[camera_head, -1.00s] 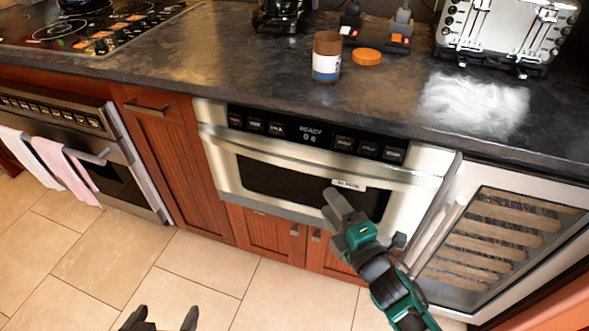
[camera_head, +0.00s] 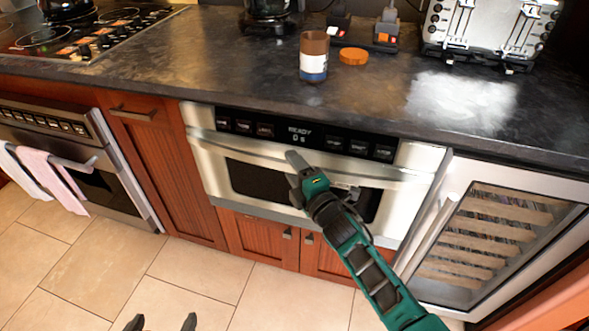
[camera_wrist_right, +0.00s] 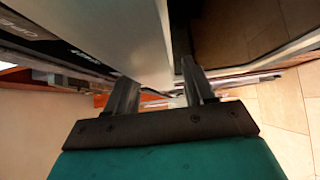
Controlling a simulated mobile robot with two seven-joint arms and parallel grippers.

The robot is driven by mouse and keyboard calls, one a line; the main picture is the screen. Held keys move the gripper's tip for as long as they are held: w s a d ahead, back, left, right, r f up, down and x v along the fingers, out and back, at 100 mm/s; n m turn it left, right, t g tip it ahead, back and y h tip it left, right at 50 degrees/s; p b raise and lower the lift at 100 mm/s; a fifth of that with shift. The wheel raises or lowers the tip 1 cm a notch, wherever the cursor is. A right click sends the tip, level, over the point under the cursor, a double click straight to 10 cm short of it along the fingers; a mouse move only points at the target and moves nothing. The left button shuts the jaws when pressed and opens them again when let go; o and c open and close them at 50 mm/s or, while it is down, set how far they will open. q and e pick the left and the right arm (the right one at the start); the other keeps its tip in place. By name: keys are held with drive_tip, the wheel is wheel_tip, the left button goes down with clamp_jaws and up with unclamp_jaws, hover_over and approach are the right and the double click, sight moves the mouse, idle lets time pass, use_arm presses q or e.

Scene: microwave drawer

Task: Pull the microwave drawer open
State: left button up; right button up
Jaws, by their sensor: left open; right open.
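The steel microwave drawer (camera_head: 215,165) is built in under the counter, with a black control strip reading READY. Its long curved handle (camera_head: 240,145) runs across the front below that strip; the drawer front looks closed. My right gripper (camera_head: 318,172) is open at the handle, near the middle of the drawer front. In the right wrist view a steel bar, apparently the handle (camera_wrist_right: 142,45), reaches toward the space between the open fingers (camera_wrist_right: 158,92); contact cannot be told. My left gripper (camera_head: 161,322) is open and empty at the bottom edge, over the floor.
A wine cooler (camera_head: 480,235) with a slanting handle stands right of the drawer. An oven (camera_head: 80,155) with towels is at left. Wooden cabinet doors (camera_head: 262,240) are below. A jar (camera_head: 313,55) and toaster (camera_head: 490,30) stand on the counter. The tiled floor in front is clear.

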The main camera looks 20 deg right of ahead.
clamp_jaws()
idle(0.5)
